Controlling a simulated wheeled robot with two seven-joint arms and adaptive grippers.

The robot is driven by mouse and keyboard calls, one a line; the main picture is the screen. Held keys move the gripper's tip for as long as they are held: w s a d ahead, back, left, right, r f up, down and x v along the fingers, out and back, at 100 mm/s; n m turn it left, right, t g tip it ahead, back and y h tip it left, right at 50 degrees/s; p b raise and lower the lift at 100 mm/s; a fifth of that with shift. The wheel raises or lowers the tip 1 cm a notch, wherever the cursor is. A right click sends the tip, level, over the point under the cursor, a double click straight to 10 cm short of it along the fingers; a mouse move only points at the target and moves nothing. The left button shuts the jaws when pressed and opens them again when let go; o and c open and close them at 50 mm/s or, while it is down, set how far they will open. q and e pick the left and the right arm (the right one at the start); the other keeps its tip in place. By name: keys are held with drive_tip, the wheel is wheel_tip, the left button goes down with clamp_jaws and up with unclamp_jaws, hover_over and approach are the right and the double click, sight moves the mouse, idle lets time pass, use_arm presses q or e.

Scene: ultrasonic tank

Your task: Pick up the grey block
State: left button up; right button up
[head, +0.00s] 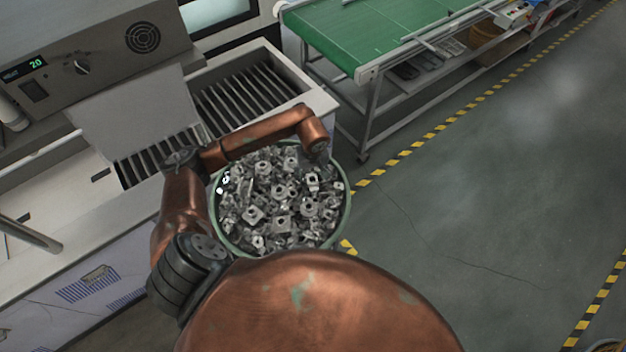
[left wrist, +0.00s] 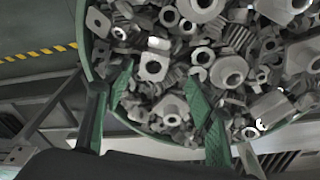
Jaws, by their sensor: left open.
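A round bin with a pale green rim (head: 346,208) is heaped with grey metal parts (head: 282,200), many of them block-like with round holes. Several could be called a grey block; I cannot tell one as the only match. In the left wrist view, a squarish grey block with a hole (left wrist: 154,66) shows between and beyond my fingertips. My left gripper (left wrist: 160,76) has its two green fingers apart with nothing held, pointing at the heap. In the head view the left gripper (head: 324,160) is small and dim over the bin's upper right part. My right gripper is not in view.
A tank with a slatted basket (head: 240,100) stands behind the bin, beside a control panel (head: 75,70) reading 20. A green conveyor table (head: 375,30) is at the back. Open floor (head: 460,200) with yellow-black tape lies to the right.

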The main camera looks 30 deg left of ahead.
sight(312, 177)
use_arm(q)
drive_tip(key=f+p, duration=0.1)
drive_tip(key=f, duration=0.1)
drive_tip(key=w+f+p, duration=0.1)
drive_tip(key=f, duration=0.1)
drive_tip(key=shift+w+a+f, duration=0.1)
drive_tip(key=shift+w, duration=0.1)
drive_tip(key=shift+a+f, duration=0.1)
drive_tip(key=shift+f, duration=0.35)
drive_tip(key=c, duration=1.3)
drive_tip(key=shift+w+r, duration=0.1)
